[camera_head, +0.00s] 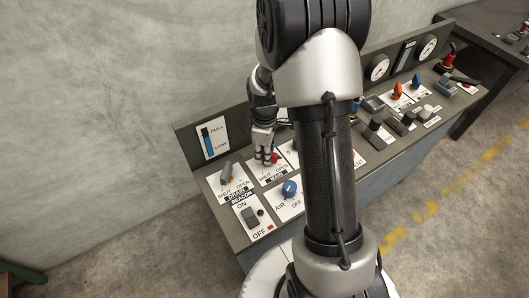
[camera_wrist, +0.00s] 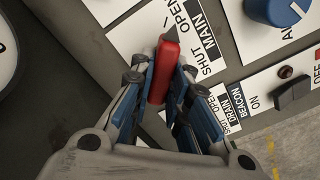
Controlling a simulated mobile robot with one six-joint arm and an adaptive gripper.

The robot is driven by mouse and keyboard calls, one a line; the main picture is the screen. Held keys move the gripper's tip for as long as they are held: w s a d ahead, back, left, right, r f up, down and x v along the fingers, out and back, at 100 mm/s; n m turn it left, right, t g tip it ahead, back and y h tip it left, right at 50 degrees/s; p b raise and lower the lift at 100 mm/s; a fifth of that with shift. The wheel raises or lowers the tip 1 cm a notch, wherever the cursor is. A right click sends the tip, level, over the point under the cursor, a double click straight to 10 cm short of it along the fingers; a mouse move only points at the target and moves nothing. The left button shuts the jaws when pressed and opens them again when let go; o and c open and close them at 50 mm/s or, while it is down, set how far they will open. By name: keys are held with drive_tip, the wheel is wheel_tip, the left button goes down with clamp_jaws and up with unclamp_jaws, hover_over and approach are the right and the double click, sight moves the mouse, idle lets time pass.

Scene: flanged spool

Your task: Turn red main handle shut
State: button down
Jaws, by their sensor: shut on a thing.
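The red main handle (camera_wrist: 169,52) shows in the wrist view as a long red bar on a white plate marked SHUT, OPEN and MAIN. My gripper (camera_wrist: 164,82) has its blue-padded fingers on both sides of the bar, closed on it. The fingers hide part of the handle and its base. The bar's end shows beside the words SHUT and OPEN; I cannot tell exactly which mark it lines up with. In the head view my gripper (camera_head: 265,157) is down at the panel, with a bit of the red handle (camera_head: 275,157) showing at its right.
The grey drain handle (camera_head: 227,173) stands close by on the left. The blue air knob (camera_head: 289,188) and the beacon switch (camera_head: 250,216) are in front. My arm covers the panel's middle. More knobs, including an orange one (camera_head: 397,90), and gauges (camera_head: 378,68) are farther right.

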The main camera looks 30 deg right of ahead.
idle(0.3)
drive_tip(key=m+p, duration=0.1)
drive_tip(key=m, duration=0.3)
drive_tip(key=shift+w+d+m, duration=0.1)
drive_tip(key=shift+d+m, duration=0.05)
drive_tip(key=shift+m, duration=0.25)
drive_tip(key=m, duration=0.2)
drive_tip(key=m+p, duration=0.1)
drive_tip(key=m, duration=0.1)
drive_tip(key=shift+d+m, duration=0.2)
drive_tip(key=shift+m, duration=0.1)
drive_tip(key=m+p, duration=0.1)
drive_tip(key=m, duration=0.3)
drive_tip(key=shift+d, duration=0.15)
drive_tip(key=shift+d+m, duration=0.1)
drive_tip(key=shift+m, duration=2.1)
drive_tip(key=c, duration=1.5)
unclamp_jaws()
drive_tip(key=shift+c, duration=0.2)
drive_tip(key=shift+r, duration=0.15)
